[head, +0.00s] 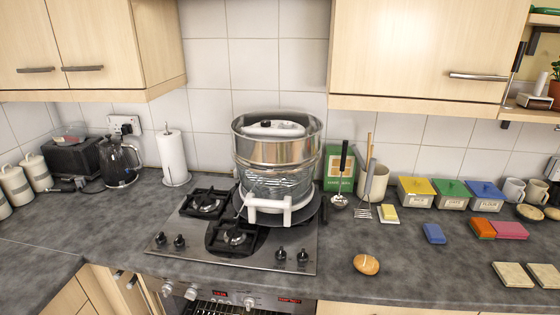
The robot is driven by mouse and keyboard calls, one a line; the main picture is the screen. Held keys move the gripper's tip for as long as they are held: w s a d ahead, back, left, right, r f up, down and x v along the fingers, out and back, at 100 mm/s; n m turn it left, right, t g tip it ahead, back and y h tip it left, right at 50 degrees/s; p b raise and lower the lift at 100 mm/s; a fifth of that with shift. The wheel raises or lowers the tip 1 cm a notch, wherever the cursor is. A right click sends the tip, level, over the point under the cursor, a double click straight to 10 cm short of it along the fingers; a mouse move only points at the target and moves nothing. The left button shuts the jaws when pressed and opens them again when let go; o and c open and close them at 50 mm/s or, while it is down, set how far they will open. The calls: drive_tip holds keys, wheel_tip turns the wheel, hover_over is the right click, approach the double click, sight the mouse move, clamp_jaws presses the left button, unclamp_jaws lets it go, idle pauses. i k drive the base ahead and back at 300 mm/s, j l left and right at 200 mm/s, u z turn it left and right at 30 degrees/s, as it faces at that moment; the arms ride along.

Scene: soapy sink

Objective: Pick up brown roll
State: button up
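The brown roll (366,264) is a small, rounded, golden-brown bread roll with a pale mark on top. It lies on the dark grey worktop (335,280), near the front edge and to the right of the hob. Nothing touches it or covers it. My gripper is not seen in the head view, so its place relative to the roll cannot be told.
A tall metal pot (276,150) stands on the gas hob (165,248), left of the roll. A blue sponge (434,233), a yellow sponge (389,213) and beige pads (512,274) lie to the right. Worktop around the roll is clear. Cupboards (420,50) hang above.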

sight(366, 264)
drive_tip(key=u, duration=1.4)
drive_tip(key=z, duration=1.5)
drive_tip(key=i+j+z, duration=0.15)
drive_tip(key=j+z, duration=0.25)
drive_tip(key=i+j+z, duration=0.15)
drive_tip(key=z, duration=0.25)
drive_tip(key=j+z, duration=0.4)
drive_tip(key=i+j, duration=0.05)
